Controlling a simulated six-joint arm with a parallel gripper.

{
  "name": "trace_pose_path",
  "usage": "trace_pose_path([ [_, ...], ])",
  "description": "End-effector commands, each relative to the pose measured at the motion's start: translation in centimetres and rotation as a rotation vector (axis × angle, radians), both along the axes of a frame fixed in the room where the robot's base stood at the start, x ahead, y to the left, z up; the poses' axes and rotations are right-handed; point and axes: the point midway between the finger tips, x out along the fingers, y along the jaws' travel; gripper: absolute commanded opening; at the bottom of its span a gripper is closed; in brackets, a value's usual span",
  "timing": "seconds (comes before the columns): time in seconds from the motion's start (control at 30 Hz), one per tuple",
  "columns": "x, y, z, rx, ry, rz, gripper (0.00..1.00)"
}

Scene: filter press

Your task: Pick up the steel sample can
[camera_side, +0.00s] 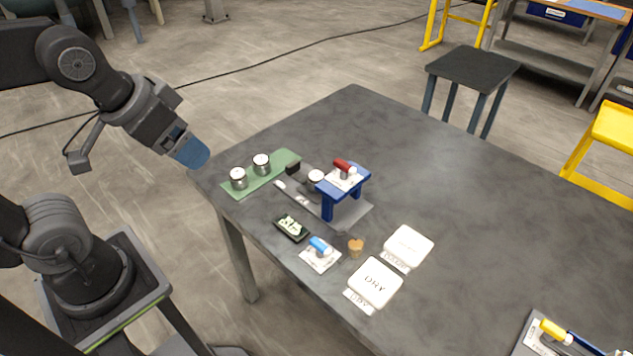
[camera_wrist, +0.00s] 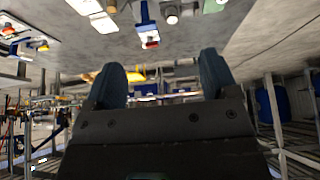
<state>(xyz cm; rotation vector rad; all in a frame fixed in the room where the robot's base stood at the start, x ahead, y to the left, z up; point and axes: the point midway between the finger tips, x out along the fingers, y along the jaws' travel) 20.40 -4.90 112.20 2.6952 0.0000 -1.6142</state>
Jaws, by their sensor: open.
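Several small steel cans with pale tops are in the side view. One can (camera_side: 238,178) and another can (camera_side: 262,164) stand upright on a green mat (camera_side: 282,163) at the table's near left corner. A third can (camera_side: 316,179) stands beside the blue press (camera_side: 328,198), partly hidden by it. I cannot tell which one is the sample can. My gripper (camera_side: 193,153) is up in the air to the left of the mat, apart from all the cans. In the wrist view my gripper (camera_wrist: 163,78) shows two blue fingers spread wide with nothing between them.
The press has a red handle (camera_side: 343,165). In front of it lie a dark tray (camera_side: 291,228), a blue-handled item (camera_side: 320,247), a small tan cup (camera_side: 356,247) and two white pads, one marked DRY (camera_side: 375,283). The table's right side (camera_side: 500,220) is mostly clear.

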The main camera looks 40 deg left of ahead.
Motion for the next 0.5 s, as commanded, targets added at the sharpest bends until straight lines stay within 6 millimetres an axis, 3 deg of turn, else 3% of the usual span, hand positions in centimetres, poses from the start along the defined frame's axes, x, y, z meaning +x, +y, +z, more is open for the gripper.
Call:
trace_pose_path([
  [0.27,0.7,0.0,0.3,0.015,0.012,-0.028,0.80],
  [0.37,2.4,0.1,0.7,0.056,0.044,-0.106,0.80],
  [0.5,6.7,0.3,1.1,0.140,0.112,-0.291,0.80],
])
